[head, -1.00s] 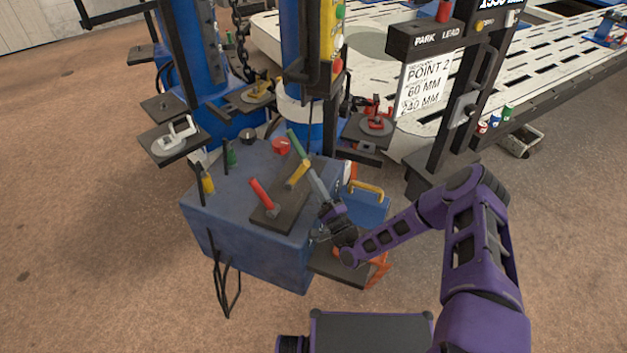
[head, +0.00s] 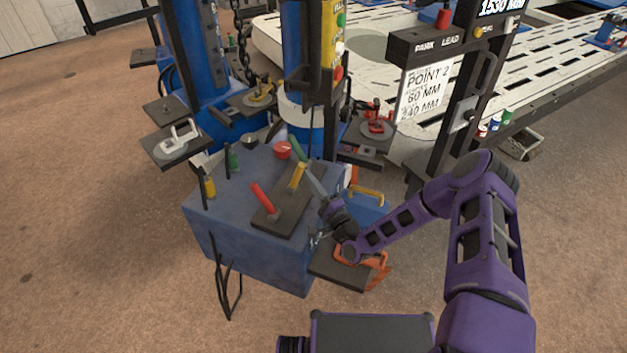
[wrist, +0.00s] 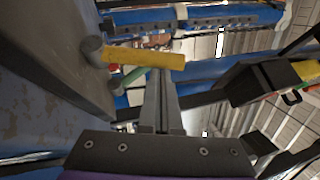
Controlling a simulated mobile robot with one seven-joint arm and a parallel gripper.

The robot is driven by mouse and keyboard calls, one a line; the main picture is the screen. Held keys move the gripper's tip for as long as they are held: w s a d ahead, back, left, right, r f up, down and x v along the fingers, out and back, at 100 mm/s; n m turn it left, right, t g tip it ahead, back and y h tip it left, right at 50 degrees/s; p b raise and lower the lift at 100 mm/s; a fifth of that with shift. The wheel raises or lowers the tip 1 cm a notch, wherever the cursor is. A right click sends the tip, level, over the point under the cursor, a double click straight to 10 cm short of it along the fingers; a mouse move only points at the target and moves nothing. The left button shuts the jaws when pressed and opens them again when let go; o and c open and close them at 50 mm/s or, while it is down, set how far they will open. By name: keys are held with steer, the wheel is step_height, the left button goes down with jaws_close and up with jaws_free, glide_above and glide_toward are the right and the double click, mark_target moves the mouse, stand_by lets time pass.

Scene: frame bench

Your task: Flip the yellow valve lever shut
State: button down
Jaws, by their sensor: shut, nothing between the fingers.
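The yellow valve lever (head: 298,175) stands up from the dark plate on top of the blue cabinet, between a red lever (head: 262,195) and a green lever (head: 297,146). In the wrist view the yellow lever (wrist: 145,58) reaches from its round pivot across to just past my fingertips. My gripper (head: 309,174) is shut and empty, with its grey fingers close beside the yellow lever on its right. In the wrist view the fingertips (wrist: 162,75) meet the lever's edge near its free end; whether they touch I cannot tell. The green lever is partly hidden behind.
The blue cabinet (head: 240,245) has a red knob (head: 283,150) and small yellow and green parts on top. A blue post (head: 298,65) and a black stand with a sign (head: 424,92) rise behind. An orange-handled item lies on the shelf (head: 338,271) below my gripper.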

mark_target(297, 171)
steer(key=a+r+n+g+p, duration=0.1)
steer(key=a+r+n+g+h+p, duration=0.1)
steer(key=w+a+n+g+h+p, duration=0.1)
steer(key=a, duration=0.1)
steer(key=shift+w+r+g+p, duration=0.1)
steer(key=shift+r+g+p, duration=0.3)
steer(key=shift+w+a+n+g+h, duration=0.2)
steer(key=shift+a+n+g+h, duration=0.15)
steer(key=shift+a+h, duration=0.15)
steer(key=shift+w+a+n+g+h, duration=0.2)
steer(key=shift+a+n+g+h, duration=0.15)
steer(key=shift+a+h, duration=0.15)
steer(key=shift+a+f, duration=0.1)
steer(key=shift+w+a, duration=0.15)
steer(key=shift+a, duration=0.15)
steer(key=shift+a, duration=0.1)
steer(key=shift+w, duration=0.1)
